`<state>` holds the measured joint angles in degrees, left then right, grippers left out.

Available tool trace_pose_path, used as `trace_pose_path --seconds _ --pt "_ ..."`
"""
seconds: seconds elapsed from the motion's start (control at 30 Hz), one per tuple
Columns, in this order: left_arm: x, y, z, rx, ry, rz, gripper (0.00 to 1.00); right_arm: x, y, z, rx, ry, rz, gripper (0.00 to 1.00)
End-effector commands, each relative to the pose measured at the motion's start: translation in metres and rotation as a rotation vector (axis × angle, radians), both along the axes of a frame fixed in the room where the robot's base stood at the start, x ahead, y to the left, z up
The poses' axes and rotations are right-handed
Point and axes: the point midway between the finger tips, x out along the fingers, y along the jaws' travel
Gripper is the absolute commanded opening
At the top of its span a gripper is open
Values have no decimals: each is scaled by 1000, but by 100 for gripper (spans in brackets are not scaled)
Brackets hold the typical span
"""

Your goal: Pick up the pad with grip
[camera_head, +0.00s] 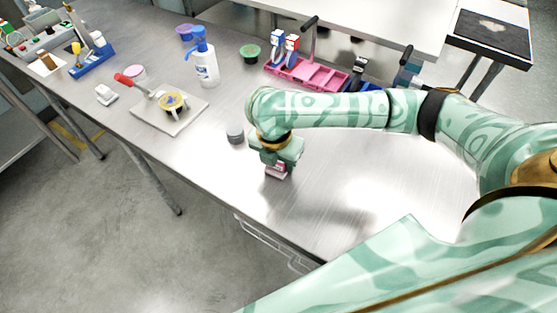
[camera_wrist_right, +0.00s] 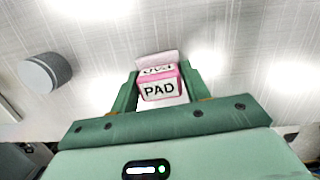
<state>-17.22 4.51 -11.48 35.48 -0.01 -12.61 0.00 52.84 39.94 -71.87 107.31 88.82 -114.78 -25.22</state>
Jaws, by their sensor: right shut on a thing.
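The pad (camera_wrist_right: 159,91) is a small pink and white block with "PAD" printed on its side, seen in the right wrist view between the two green fingers. In the head view the pad (camera_head: 276,172) shows below my right gripper (camera_head: 277,164), near the front edge of the table. My right gripper (camera_wrist_right: 159,88) is shut on the pad, with one finger on each side. I cannot tell whether the pad touches the table. My left gripper is not in view.
A grey cylinder (camera_head: 235,133) stands just left of my right gripper. A white board (camera_head: 169,118) with a yellow-topped cup lies further left. A pink tray (camera_head: 308,74) and a white pump bottle (camera_head: 205,66) stand behind. The table right of the gripper is clear.

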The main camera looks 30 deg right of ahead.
Motion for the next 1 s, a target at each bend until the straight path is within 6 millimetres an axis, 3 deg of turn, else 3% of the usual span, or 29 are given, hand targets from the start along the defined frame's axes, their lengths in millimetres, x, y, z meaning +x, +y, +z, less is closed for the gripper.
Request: trace_pose_path --seconds 0.2,0.43,0.7,1.0 --pt "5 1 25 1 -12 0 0 -2 1 39 0 -3 1 24" --pt "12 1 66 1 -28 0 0 -47 17 98 0 -5 5 24" --pt "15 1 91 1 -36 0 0 -110 38 121 1 -1 3 24" --pt "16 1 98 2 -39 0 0 -132 46 127 0 0 -1 24"
